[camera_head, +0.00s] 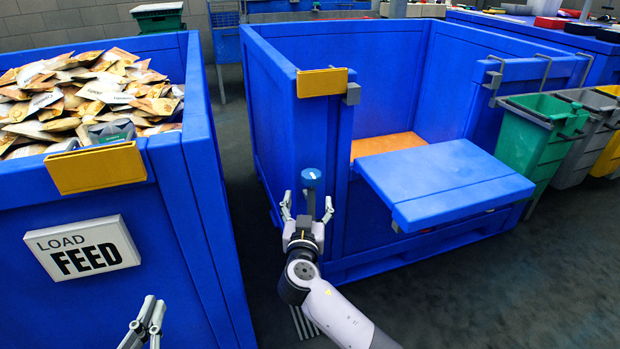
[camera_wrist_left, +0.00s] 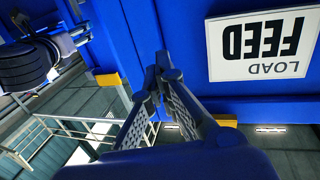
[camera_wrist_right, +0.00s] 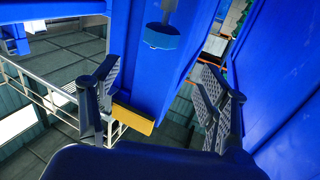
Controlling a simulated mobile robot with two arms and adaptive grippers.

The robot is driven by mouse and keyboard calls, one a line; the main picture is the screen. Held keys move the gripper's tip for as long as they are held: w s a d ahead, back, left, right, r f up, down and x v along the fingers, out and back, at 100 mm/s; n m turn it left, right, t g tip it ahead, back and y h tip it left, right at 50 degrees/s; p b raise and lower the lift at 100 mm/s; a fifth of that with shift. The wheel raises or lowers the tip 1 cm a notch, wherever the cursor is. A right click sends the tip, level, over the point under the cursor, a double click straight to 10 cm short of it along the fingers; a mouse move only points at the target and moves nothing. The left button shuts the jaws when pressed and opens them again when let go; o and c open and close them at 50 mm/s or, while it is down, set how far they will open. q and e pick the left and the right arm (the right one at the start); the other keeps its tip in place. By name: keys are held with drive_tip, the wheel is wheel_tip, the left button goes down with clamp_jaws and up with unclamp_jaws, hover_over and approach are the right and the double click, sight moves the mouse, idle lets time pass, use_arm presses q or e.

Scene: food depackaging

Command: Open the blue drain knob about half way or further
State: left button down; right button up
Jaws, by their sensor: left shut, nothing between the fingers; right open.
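The blue drain knob (camera_head: 311,177) is a short round cap near the front corner of the middle blue bin. It also shows at the top of the right wrist view (camera_wrist_right: 160,36), on a grey stem. My right gripper (camera_head: 307,199) is open, its fingers spread to either side of the knob's line, just short of it in the head view. In the right wrist view (camera_wrist_right: 160,70) the space between its fingers is empty and I see no contact with the knob. My left gripper (camera_head: 154,304) is shut and empty, low before the left bin; its fingertips meet in the left wrist view (camera_wrist_left: 160,78).
The left blue bin (camera_head: 190,230) holds many packets and bears a "LOAD FEED" sign (camera_head: 82,247). The middle bin (camera_head: 275,110) has a lowered blue flap (camera_head: 445,180) right of the knob. Green, grey and yellow bins stand at right. Dark floor lies between the large bins.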

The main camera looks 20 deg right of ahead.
sight(311, 180)
drive_tip(key=b+x, duration=0.2)
drive_tip(key=x, duration=0.9)
drive_tip(key=shift+w+f, duration=0.1)
drive_tip(key=shift+w, duration=0.15)
use_arm(q)
wheel_tip(311, 180, up, 10)
drive_tip(key=s+t+h, duration=0.2)
drive_tip(key=t, duration=0.4)
drive_tip(key=shift+s+d+r+t, duration=0.25)
drive_tip(key=shift+s+d+t, duration=0.05)
drive_tip(key=shift+s+d, duration=0.1)
use_arm(e)
drive_tip(key=shift+w+d, duration=0.3)
drive_tip(key=shift+w, duration=0.3)
drive_tip(key=shift+c, duration=0.6)
drive_tip(key=c, duration=1.1)
